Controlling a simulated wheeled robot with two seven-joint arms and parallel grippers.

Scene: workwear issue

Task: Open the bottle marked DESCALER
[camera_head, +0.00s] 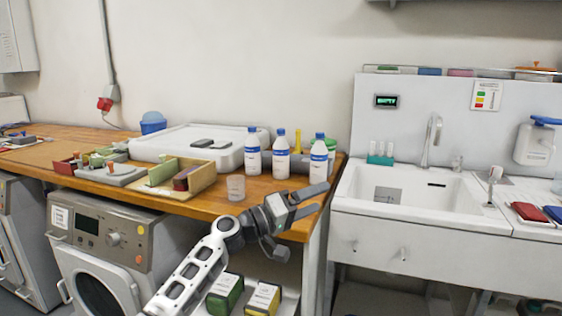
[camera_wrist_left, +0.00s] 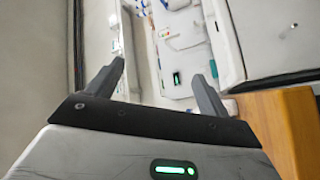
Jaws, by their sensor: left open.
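Three white bottles with blue caps stand upright at the right end of the wooden worktop (camera_head: 215,203): a left bottle (camera_head: 252,157), a middle bottle (camera_head: 281,160) and a right bottle (camera_head: 319,163). Their labels are too small to read, so I cannot tell which is marked DESCALER. My left gripper (camera_head: 322,198) is open and empty, in front of and below the right bottle at the worktop's front edge, pointing right. In the left wrist view, its two fingers (camera_wrist_left: 160,82) are spread with nothing between them. My right gripper is not in view.
A clear cup (camera_head: 236,187) stands in front of the bottles. A white tray (camera_head: 190,143) and divided boxes (camera_head: 178,178) lie to the left. A sink (camera_head: 400,190) is at the right. A green box (camera_head: 225,293) and a yellow box (camera_head: 263,298) sit below.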

